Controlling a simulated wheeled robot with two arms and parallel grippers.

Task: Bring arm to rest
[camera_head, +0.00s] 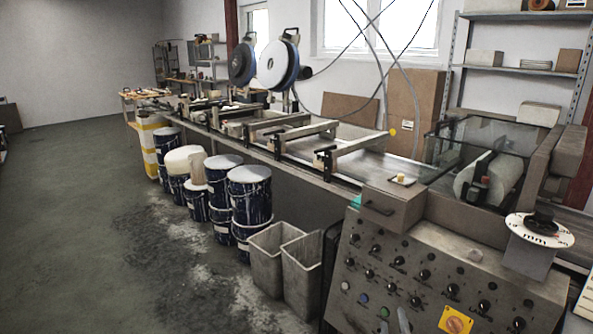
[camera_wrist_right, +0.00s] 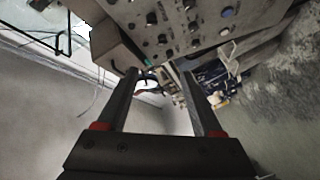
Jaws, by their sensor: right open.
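My right gripper (camera_wrist_right: 162,76) shows in the right wrist view. Its two dark fingers, red at their bases, stand wide apart with nothing held between them. Beyond the fingers, the control panel (camera_wrist_right: 165,25) of the conveyor machine appears turned over at the top of that view. In the head view the same control panel (camera_head: 395,262), with its rows of black knobs, fills the lower right. I cannot make out the right gripper clearly in the head view. My left gripper is in neither view.
The conveyor bench (camera_head: 300,170) runs back to the left from the panel. Two grey bins (camera_head: 270,262) and several dark blue drums (camera_head: 250,205) stand along it. A round white dial (camera_head: 540,231) sits at the right. The floor (camera_head: 75,225) at the left is open.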

